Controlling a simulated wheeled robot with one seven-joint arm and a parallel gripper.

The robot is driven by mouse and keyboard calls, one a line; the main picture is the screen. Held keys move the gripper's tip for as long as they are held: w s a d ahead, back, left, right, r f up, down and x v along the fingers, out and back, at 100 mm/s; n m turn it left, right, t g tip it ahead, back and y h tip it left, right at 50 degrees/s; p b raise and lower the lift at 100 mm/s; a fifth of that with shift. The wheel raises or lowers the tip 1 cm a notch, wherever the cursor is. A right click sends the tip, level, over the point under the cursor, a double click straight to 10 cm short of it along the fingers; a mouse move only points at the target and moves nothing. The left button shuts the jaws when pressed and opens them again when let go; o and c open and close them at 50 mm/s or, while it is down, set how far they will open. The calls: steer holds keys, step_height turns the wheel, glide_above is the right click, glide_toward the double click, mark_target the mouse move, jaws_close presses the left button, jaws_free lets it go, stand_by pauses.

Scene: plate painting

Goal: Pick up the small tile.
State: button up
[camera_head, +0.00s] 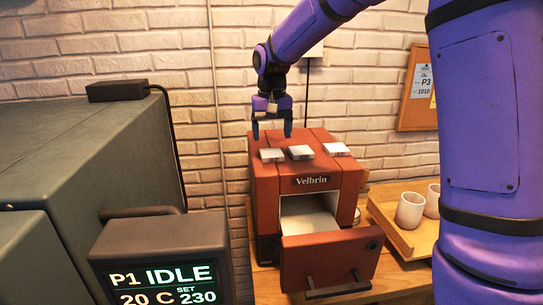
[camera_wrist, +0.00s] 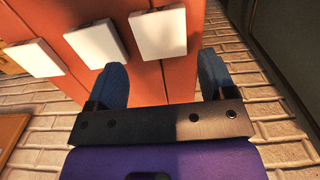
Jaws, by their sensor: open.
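Three pale, flat, square tiles lie in a row on top of the red-brown Velbrin box: a left tile (camera_head: 272,155), a middle tile (camera_head: 301,152) and a right tile (camera_head: 337,149). They look close in size, so I cannot tell which is the small one. My gripper (camera_head: 271,135) is open and empty, pointing down above the left end of the row. In the wrist view, one tile (camera_wrist: 158,33) lies just beyond my blue fingers (camera_wrist: 161,62), roughly centred between them. The other two tiles (camera_wrist: 95,43) (camera_wrist: 30,57) lie farther left.
The Velbrin box has an open front door (camera_head: 330,262) with a handle. A wooden tray (camera_head: 402,240) with white cups (camera_head: 410,210) stands at right. A large grey-green unit (camera_head: 80,160) and a display panel (camera_head: 163,262) reading P1 IDLE are at left. A brick wall is behind.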

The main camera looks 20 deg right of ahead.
mark_target(271, 153)
steer(key=shift+s+a+f, duration=0.1)
steer(key=shift+f, duration=2.5)
steer(key=c, duration=0.7)
